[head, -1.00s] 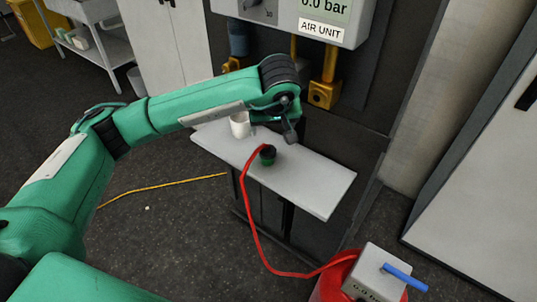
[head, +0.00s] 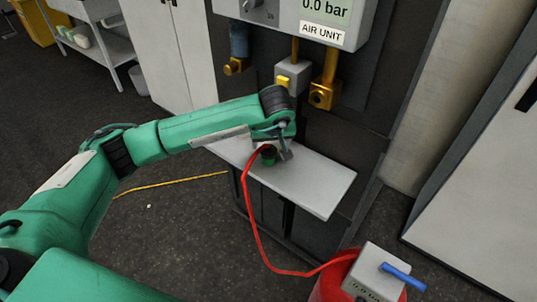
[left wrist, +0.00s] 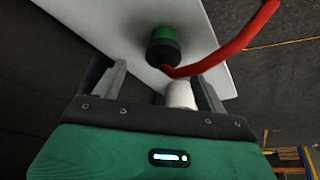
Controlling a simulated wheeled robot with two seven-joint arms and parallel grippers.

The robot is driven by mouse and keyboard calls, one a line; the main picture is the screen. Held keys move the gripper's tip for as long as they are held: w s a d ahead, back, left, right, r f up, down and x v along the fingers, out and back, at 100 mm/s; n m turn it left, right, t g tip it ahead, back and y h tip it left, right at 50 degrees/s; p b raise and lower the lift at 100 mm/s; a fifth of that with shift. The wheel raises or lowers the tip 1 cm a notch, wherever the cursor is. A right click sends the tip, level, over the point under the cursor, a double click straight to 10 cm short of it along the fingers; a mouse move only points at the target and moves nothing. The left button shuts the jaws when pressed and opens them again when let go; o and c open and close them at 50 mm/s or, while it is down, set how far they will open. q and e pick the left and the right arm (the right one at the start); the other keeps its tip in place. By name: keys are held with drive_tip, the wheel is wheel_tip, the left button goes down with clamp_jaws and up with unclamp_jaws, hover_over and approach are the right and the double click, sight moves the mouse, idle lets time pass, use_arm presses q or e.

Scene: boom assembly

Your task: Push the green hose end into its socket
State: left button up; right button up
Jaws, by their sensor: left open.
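The green hose end (head: 268,157), with a black collar and a red hose, sits on the grey shelf (head: 320,190) below the air unit. It also shows in the left wrist view (left wrist: 163,47), just beyond my fingers. My left gripper (head: 275,146) is open and empty, close above and beside the hose end. In the left wrist view its fingers (left wrist: 158,78) stand apart with the hose end ahead, between their lines. Gold fittings hang under the air unit: a left one (head: 236,66), a middle one on a grey block (head: 286,80) and a right one (head: 322,95). I cannot tell which is the socket.
The red hose (head: 255,235) drops to a red container with a grey box (head: 375,272) and blue handle. The shelf's right part is clear.

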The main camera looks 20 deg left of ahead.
sight(268, 147)
use_arm(q)
drive_tip(key=shift+w+a+f, duration=0.15)
drive_tip(key=shift+f, duration=0.2)
drive_tip(key=p+x, duration=0.1)
drive_tip(key=x, duration=0.2)
drive_tip(key=shift+w+a+f, duration=0.1)
drive_tip(key=shift+a+f, duration=0.05)
drive_tip(key=shift+a, duration=0.1)
drive_tip(key=shift+w+f, duration=0.2)
drive_tip(key=shift+f, duration=0.15)
use_arm(e)
drive_tip(key=shift+s, duration=1.1)
drive_tip(key=shift+w+a, duration=0.1)
drive_tip(key=shift+a, duration=0.05)
use_arm(q)
drive_tip(key=c, duration=1)
use_arm(e)
drive_tip(key=shift+w+r, duration=0.1)
